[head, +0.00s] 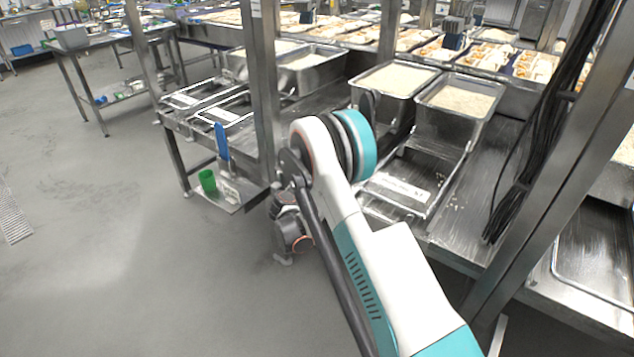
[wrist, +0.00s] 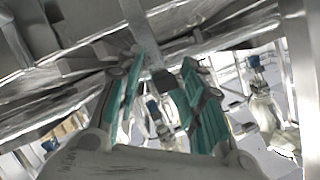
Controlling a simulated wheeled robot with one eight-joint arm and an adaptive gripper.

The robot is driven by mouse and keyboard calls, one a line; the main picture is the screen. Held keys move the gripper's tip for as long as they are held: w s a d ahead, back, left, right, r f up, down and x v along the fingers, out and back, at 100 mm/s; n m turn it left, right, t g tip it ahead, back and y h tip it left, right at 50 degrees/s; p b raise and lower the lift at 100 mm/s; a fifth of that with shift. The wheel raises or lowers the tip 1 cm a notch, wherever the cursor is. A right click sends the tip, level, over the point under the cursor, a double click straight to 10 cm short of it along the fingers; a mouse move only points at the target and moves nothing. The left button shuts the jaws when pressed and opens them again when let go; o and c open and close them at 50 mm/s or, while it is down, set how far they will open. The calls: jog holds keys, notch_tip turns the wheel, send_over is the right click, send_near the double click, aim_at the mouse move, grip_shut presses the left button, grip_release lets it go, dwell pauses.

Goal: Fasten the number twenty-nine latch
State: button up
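My gripper (wrist: 163,62) shows in the wrist view with its two teal-padded fingers spread apart. A narrow metal strip (wrist: 139,22) runs down to the gap between the fingertips; I cannot tell whether they touch it. Bare metal framework lies close beyond the fingers. I cannot pick out the number twenty-nine latch in either view, and no number is readable. In the head view my arm reaches down beside the steel table, and its wrist hangs near the table's front edge. The gripper's fingers are hidden there.
A steel table (head: 480,185) carries rice-filled trays (head: 462,102) and empty metal frames with white labels (head: 402,187). A green cup (head: 207,181) and a blue-handled tool (head: 222,143) are at the left end. Upright posts (head: 263,80) stand close to my arm.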

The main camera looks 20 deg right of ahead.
jog(key=v, duration=1.1)
jog(key=shift+s+a, duration=0.2)
jog(key=shift+s, duration=0.1)
jog(key=shift+r, duration=0.1)
jog(key=shift+r, duration=0.1)
jog(key=s+d+r+n+g+y, duration=0.15)
jog(key=s+r+n, duration=0.25)
jog(key=s+r, duration=0.4)
jog(key=s+d+r+n+g+y, duration=0.1)
jog(key=s+d+r+n+y, duration=0.3)
jog(key=r, duration=0.6)
jog(key=s+a+r+n+y, duration=0.1)
jog(key=s+n, duration=0.1)
jog(key=s, duration=0.7)
jog(key=s+a+r+n+y, duration=0.1)
jog(key=s+a+n, duration=0.1)
jog(key=s, duration=0.7)
jog(key=s+a+r+n+g+y, duration=0.1)
jog(key=s+a+n+y, duration=0.1)
jog(key=s, duration=0.7)
jog(key=shift+s+n, duration=0.2)
jog(key=shift+n, duration=0.6)
